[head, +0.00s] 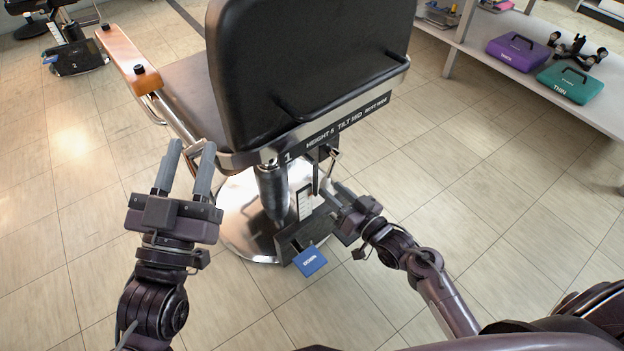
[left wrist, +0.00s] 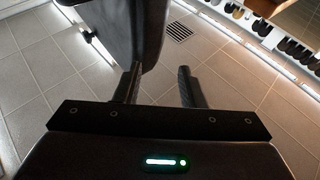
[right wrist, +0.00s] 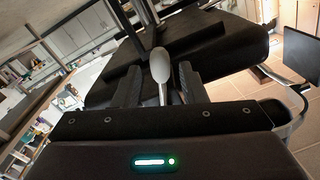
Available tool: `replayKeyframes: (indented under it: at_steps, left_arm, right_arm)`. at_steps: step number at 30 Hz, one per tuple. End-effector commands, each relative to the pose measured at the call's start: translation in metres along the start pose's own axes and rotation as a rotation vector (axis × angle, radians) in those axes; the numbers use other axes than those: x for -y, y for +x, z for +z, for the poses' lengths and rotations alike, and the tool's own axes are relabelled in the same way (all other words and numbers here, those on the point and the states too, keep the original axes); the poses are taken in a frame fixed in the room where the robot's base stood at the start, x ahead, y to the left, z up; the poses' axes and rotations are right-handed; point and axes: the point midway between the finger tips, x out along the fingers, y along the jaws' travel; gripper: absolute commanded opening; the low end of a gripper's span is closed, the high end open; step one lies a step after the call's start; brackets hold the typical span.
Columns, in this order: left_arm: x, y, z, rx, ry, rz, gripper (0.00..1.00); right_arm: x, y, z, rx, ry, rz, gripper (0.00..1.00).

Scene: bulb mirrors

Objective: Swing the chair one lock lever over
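Chair one is the black barber chair (head: 305,70) with a "1" on its rear label strip (head: 345,122). The strip reads HEIGHT 5, TILT MID and a smaller last label. The lock lever (head: 335,156) is a short metal rod below the strip. In the right wrist view its grey knob (right wrist: 160,65) stands upright between the fingers, with gaps showing on both sides. My right gripper (head: 325,195) is open around the lever; its fingers partly hide the lever's lower end in the head view. My left gripper (head: 187,160) is open and empty, left of the chair back.
A blue DOWN pedal (head: 310,261) sits low beside the chair's round chrome base (head: 232,215). The chair's orange armrest (head: 130,58) is at upper left. A shelf (head: 480,50) at right holds a purple case (head: 520,50) and a teal THIN case (head: 570,82). The right floor is clear.

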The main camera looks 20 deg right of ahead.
Motion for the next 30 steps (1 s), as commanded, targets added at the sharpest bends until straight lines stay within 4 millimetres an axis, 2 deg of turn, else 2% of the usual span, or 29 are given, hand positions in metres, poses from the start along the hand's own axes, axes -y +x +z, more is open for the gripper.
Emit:
replayKeyframes:
  at_steps: [12,30]
  left_arm:
    - [0.001,0.0,-0.051,-0.244,0.01,0.003,0.36]
    - [0.001,0.002,-0.053,-0.238,0.01,0.004,0.36]
  right_arm:
    - [0.0,0.011,0.0,-0.001,0.0,0.0,0.38]
    - [0.001,0.018,0.0,0.0,0.0,0.0,0.38]
